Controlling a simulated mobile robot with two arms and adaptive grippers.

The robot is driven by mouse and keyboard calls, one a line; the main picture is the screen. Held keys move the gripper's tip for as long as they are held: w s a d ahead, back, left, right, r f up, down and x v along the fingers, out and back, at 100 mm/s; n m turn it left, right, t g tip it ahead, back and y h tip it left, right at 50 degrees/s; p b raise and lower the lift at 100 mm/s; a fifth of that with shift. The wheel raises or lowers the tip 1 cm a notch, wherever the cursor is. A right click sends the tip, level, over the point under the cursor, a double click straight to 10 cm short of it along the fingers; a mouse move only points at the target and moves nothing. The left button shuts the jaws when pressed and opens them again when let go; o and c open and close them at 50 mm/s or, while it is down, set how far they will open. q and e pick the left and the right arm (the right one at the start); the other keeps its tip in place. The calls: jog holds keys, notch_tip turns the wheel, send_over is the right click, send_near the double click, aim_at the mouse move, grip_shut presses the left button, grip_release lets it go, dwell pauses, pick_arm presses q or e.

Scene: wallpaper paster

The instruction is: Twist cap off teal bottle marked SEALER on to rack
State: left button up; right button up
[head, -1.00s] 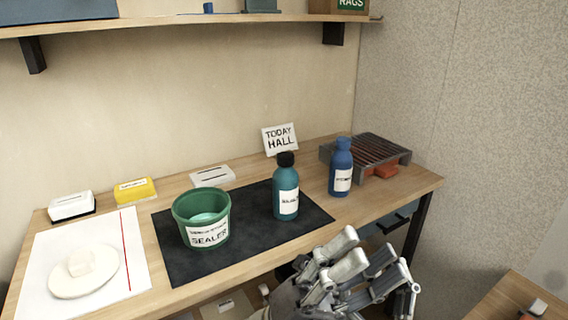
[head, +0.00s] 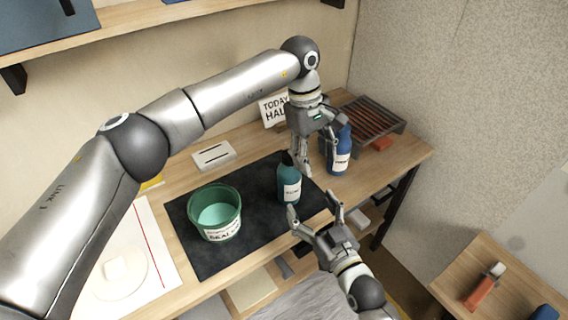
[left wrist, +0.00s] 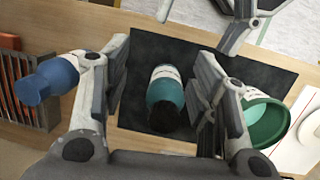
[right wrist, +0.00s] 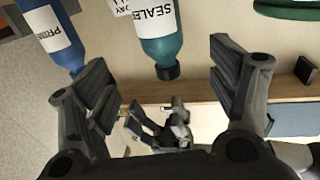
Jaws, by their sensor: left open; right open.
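The teal bottle (head: 289,186) stands upright on the dark mat (head: 240,250), its black cap (head: 288,158) on top. In the left wrist view the teal bottle (left wrist: 164,88) and black cap (left wrist: 164,116) show between my open left fingers, apart from both. My left gripper (head: 318,162) is open beside the bottle's upper part in the head view. My right gripper (head: 313,205) is open low at the bottle's near side. In the right wrist view the bottle (right wrist: 157,35), marked SEALER, appears inverted between the fingers. The slatted grey rack (head: 368,112) stands at the back right.
A blue bottle (head: 340,152) stands just right, close to my left gripper. A green SEALER tub (head: 214,211) stands left on the mat. A TODAY HALL sign (head: 272,112) is behind. A shelf (head: 120,30) runs above.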

aim_at(295, 181)
pick_arm(q)
jog(key=w+a+r, duration=0.1)
jog(key=a, duration=0.1)
jog(key=w+a+r+y, duration=0.1)
jog(key=w+r, duration=0.1)
jog(key=w+a+r+t+y, duration=0.1)
jog(key=a, duration=0.1)
jog(key=shift+w+a+r+p, duration=0.15)
jog(key=shift+a+r+p, duration=0.15)
jog(key=shift+r, duration=0.05)
pick_arm(e)
jog(key=x, duration=1.2)
jog(key=shift+s+f, duration=0.1)
jog(key=shift+c, duration=0.5)
grip_shut()
pick_arm(q)
jog(key=m, duration=0.3)
jog(key=shift+f+m, duration=0.1)
jog(key=shift+m, duration=0.7)
jog(key=shift+f, duration=3.95)
